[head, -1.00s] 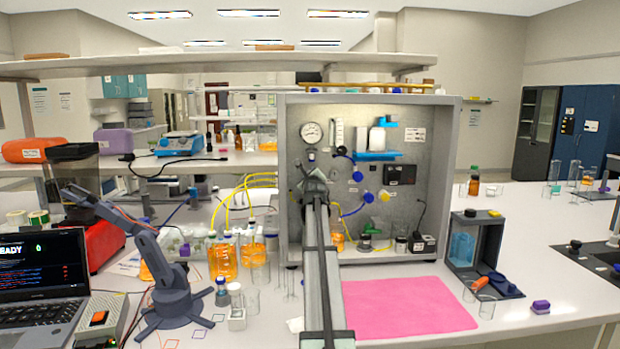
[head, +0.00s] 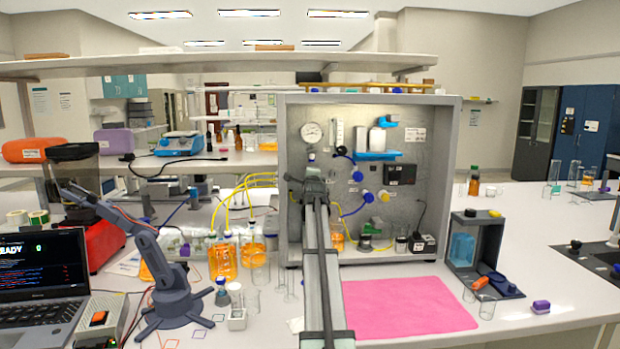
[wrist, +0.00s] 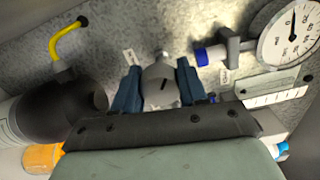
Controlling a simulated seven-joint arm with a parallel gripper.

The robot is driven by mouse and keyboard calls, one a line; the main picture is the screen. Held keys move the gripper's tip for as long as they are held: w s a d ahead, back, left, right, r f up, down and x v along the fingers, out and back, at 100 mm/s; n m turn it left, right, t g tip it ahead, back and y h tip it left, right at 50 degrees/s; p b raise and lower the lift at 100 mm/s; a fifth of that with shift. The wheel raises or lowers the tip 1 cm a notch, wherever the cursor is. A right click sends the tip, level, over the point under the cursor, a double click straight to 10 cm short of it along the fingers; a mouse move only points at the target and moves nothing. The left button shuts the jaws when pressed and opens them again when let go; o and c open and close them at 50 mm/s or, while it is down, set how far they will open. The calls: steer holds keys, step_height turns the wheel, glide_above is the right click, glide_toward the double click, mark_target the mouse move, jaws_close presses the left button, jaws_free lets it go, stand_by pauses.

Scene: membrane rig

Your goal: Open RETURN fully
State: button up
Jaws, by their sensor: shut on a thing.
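In the wrist view, the two blue fingers of my gripper (wrist: 161,98) are shut on a grey valve handle (wrist: 160,72), one finger on each side. A dark line marks the handle's face. Small white tags hang on both sides of it, too small to read, so I cannot confirm RETURN by name. In the head view, my gripper (head: 315,181) is at the left part of the metal panel (head: 345,105), below the gauge. My arm hides the handle there.
A round pressure gauge (wrist: 291,35) and a blue-capped fitting (wrist: 210,55) sit right of my fingers. A dark cylinder (wrist: 60,105) is close on the left. Blue knobs (head: 383,196) and a blue shelf (head: 378,155) lie right of my arm. A pink mat (head: 410,305) is clear.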

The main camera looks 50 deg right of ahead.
steer(key=n, duration=1.2)
steer(key=shift+n, duration=0.4)
steer(key=n, duration=1.1)
steer(key=shift+n, duration=0.4)
steer(key=o, duration=1.1)
steer(key=shift+c, duration=0.2)
steer(key=shift+s, duration=0.1)
